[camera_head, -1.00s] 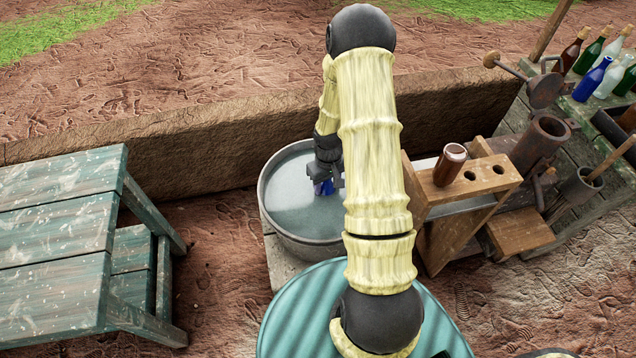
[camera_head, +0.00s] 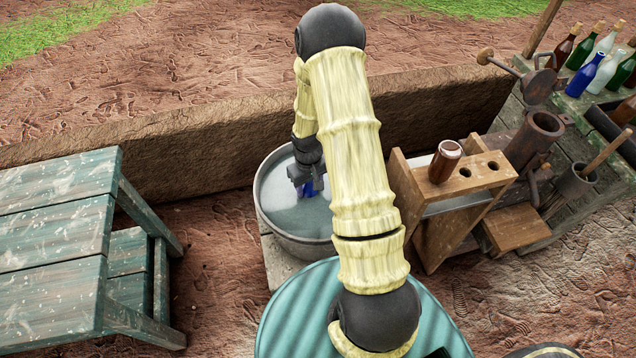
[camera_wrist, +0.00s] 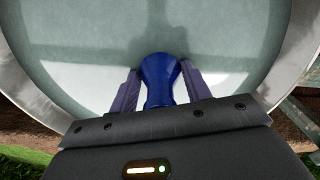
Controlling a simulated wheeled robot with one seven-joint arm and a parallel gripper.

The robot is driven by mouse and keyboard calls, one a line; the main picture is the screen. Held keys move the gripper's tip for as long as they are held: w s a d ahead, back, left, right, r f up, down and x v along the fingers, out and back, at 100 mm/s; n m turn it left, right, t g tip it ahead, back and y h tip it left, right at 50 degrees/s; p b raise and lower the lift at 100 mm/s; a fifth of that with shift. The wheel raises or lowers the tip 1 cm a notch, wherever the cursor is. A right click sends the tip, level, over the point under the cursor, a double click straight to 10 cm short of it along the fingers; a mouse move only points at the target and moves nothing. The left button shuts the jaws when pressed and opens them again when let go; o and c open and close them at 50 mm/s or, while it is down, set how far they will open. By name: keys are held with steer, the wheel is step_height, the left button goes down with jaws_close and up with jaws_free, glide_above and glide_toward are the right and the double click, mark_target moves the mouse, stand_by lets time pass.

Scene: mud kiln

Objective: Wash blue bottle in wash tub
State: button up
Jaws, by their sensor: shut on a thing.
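The wash tub (camera_head: 268,206) is a round grey metal tub of water, standing on a pale block behind my arm. My gripper (camera_head: 309,186) is over the tub, pointing down. It is shut on the blue bottle (camera_head: 311,189), of which only a small blue part shows below the fingers. In the wrist view the blue bottle (camera_wrist: 158,82) sits between the two fingers of my gripper (camera_wrist: 157,88), with the tub's water (camera_wrist: 90,40) around it. I cannot tell how deep the bottle is in the water.
A wooden rack (camera_head: 487,172) holding a brown bottle (camera_head: 444,161) stands right of the tub. A bench (camera_head: 608,100) with several bottles, including another blue one (camera_head: 586,75), is at the far right. A green-painted table (camera_head: 50,230) is at left; a low mud wall (camera_head: 200,160) runs behind.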

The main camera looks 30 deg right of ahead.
steer(key=shift+w+a, duration=0.15)
steer(key=shift+a, duration=0.4)
steer(key=s+d+p, duration=0.1)
steer(key=d, duration=0.5)
steer(key=shift+s, duration=0.1)
step_height(320, 180, up, 18)
steer(key=p, duration=1.4)
steer(key=shift+a+f, duration=0.1)
steer(key=shift+a, duration=0.05)
stand_by(0.8)
